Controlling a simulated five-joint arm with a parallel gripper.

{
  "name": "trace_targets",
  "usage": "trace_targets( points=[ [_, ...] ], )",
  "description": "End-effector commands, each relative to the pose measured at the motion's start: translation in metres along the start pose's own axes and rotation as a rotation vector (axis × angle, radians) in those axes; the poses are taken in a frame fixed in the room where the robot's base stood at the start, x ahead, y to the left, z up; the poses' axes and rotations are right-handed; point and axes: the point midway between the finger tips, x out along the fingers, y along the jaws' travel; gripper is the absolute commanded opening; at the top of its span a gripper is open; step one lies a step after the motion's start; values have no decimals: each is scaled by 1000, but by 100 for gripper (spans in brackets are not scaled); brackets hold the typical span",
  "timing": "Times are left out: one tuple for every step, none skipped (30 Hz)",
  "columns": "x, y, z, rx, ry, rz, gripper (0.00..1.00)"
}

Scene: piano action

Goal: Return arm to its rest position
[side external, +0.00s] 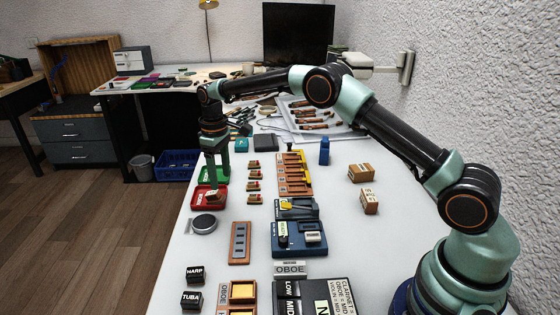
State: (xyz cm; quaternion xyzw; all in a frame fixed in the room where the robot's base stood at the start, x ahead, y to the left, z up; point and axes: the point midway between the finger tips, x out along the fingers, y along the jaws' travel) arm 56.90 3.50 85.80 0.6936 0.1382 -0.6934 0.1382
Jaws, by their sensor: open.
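My gripper (212,178) is at the left edge of the white table, pointing down, with its fingers just above a red tray (196,198). A small wooden piece (213,195) shows at the fingertips over the tray. I cannot tell whether the fingers touch it. My arm stretches from its base at the lower right across the table to the gripper.
A green tray (221,174) lies just behind the red one, and a round grey tin (203,223) in front. Blue boxes (300,239), orange-and-wood blocks (293,180) and small wooden boxes (361,173) stand across the middle. Black HARP (195,274) and TUBA (191,300) blocks sit nearer.

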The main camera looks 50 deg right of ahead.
Motion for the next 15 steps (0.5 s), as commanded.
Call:
trace_targets(
  points=[
    [-12, 0, -1, 0, 4, 2, 66],
    [-19, 0, -1, 0, 5, 2, 66],
    [-27, 0, -1, 0, 4, 2, 66],
    [-32, 0, -1, 0, 4, 1, 66],
    [-37, 0, -1, 0, 4, 1, 66],
    [-43, 0, -1, 0, 3, 1, 66],
    [-48, 0, -1, 0, 2, 1, 66],
    [-52, 0, -1, 0, 3, 1, 66],
    [-56, 0, -1, 0, 2, 1, 66],
    [-59, 0, -1, 0, 2, 1, 66],
    [-61, 0, -1, 0, 2, 1, 66],
    [-64, 0, -1, 0, 1, 0, 66],
    [-66, 0, 0, 0, 1, 0, 66],
    [-68, 0, 0, 1, 2, 1, 66],
    [-72, 0, 1, 3, 5, 2, 66]
  ],
)
